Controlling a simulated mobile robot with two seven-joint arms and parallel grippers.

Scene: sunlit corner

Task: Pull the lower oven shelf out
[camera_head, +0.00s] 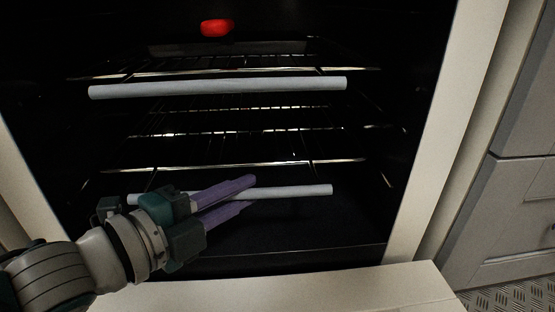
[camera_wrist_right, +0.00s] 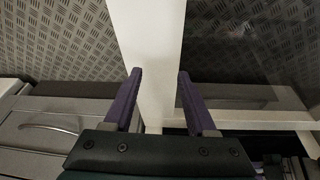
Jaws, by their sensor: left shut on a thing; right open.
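The lower oven shelf (camera_head: 210,164) is a dark wire rack inside the oven, with a pale grey bar (camera_head: 305,190) along its front. My left gripper (camera_head: 248,193) reaches in from the lower left and is shut on this bar, near its middle. The gripper and wrist hide part of the bar's left half. My right gripper (camera_wrist_right: 158,78) shows only in the right wrist view; it is open with nothing between its purple fingers.
The upper shelf has its own pale bar (camera_head: 218,87), and a red object (camera_head: 216,28) sits above it. The oven's cream frame (camera_head: 440,130) borders the opening. Grey cabinets (camera_head: 515,200) stand at the right. The right wrist view shows a patterned metal floor (camera_wrist_right: 60,40).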

